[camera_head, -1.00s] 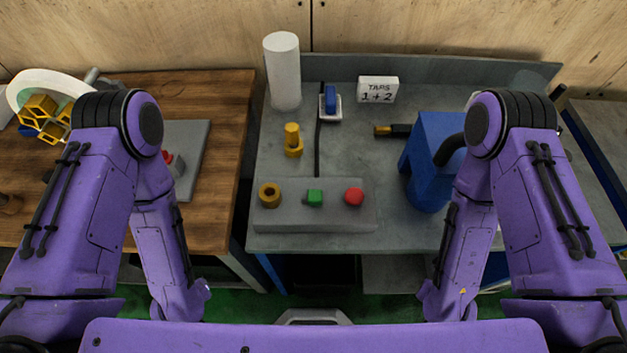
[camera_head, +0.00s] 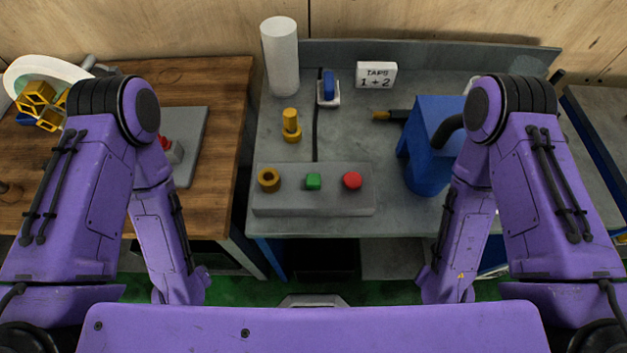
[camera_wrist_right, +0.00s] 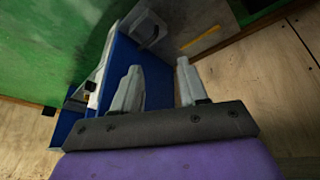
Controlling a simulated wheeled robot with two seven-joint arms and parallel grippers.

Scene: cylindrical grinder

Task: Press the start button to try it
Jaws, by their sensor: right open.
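A grey control box (camera_head: 315,205) sits near the front edge of the grey bench in the head view. On its top are a brass-coloured ring (camera_head: 269,179), a green button (camera_head: 313,181) and a red button (camera_head: 352,181). My right gripper (camera_wrist_right: 160,82) shows only in the right wrist view. Its two fingers are apart with nothing between them, and it is away from the buttons. In the head view both my arms hang down on either side of the box, and neither gripper shows.
A blue machine (camera_head: 428,150) stands right of the box. Behind are a brass-coloured fitting (camera_head: 291,124), a white cylinder (camera_head: 281,57), a blue switch (camera_head: 328,88) and a "TAPS 1 + 2" sign (camera_head: 376,75). A wooden table (camera_head: 228,110) is at left. The space above the box is clear.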

